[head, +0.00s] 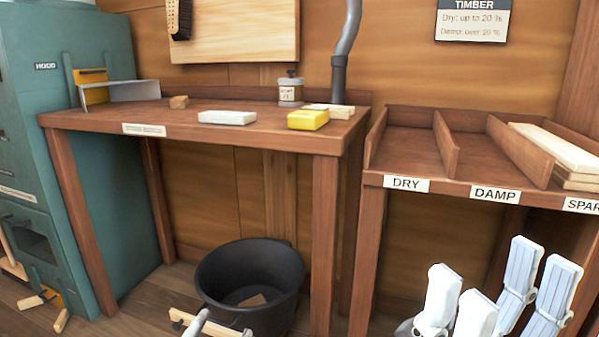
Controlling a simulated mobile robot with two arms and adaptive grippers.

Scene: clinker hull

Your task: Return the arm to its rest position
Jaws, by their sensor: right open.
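My right gripper (498,291) is at the bottom right of the head view. Its white fingers point up and stand apart, with a gap between them. It is open and I see nothing held in it. It shows in front of the timber rack, below the rack's labelled front edge, and part of it is cut off by the bottom of the picture.
The timber rack (406,152) has DRY, DAMP and SPARE labels; boards (555,147) lie at its right. A workbench (180,118) holds a white block (228,117), yellow block (308,119) and jar (290,92). A black tub (222,280) stands on the floor.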

